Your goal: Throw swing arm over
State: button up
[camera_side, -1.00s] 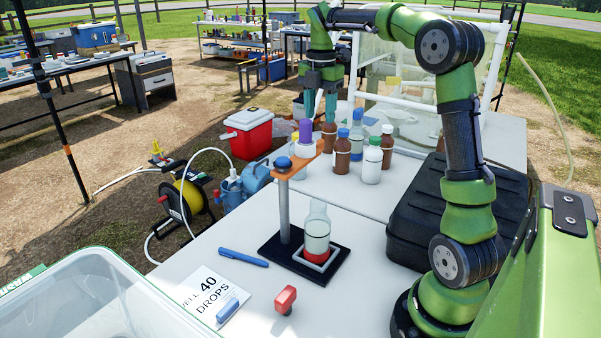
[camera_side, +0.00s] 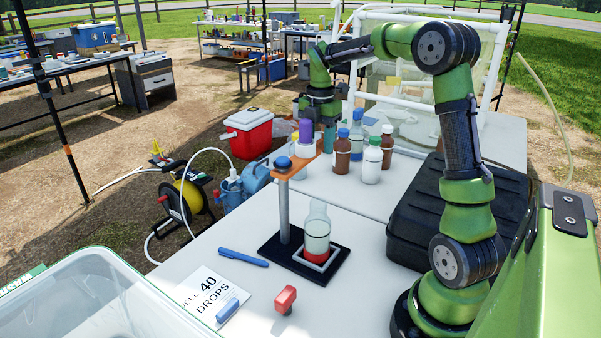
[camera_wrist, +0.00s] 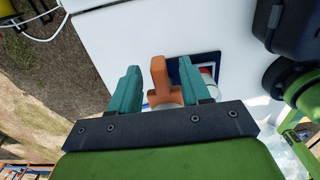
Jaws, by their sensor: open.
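The orange swing arm (camera_side: 300,163) sits level on top of a grey post (camera_side: 284,213) with a blue knob (camera_side: 283,162). Its free end points toward the back right, away from the clear bottle with red at its bottom (camera_side: 317,238). That bottle stands in a square holder on the black base (camera_side: 273,250). My gripper (camera_side: 322,133) is just beyond the arm's free end, fingers pointing down and partly hidden. In the wrist view my open gripper (camera_wrist: 158,67) has the orange arm (camera_wrist: 158,75) between its teal fingers; I cannot tell any contact.
Brown, green-capped and blue-capped bottles (camera_side: 372,160) stand close to the right of my gripper. A purple-topped item (camera_side: 306,130) is just behind the arm. A black case (camera_side: 460,215) lies right.

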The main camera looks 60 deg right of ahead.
jog(key=c, duration=0.8)
jog(key=s+m, duration=0.1)
jog(key=s, duration=0.1)
jog(key=s+a+m, duration=0.1)
jog(key=s+m, duration=0.1)
jog(key=s+a+m, duration=0.1)
jog(key=s+m, duration=0.1)
jog(key=shift+s, duration=0.25)
grip_shut()
jog(key=shift+s+f+m, duration=0.15)
jog(key=shift+s+m, duration=0.25)
jog(key=shift+s, duration=0.1)
jog(key=s+a+m, duration=0.5)
jog(key=shift+s+m, duration=0.2)
jog(key=shift+m, duration=0.1)
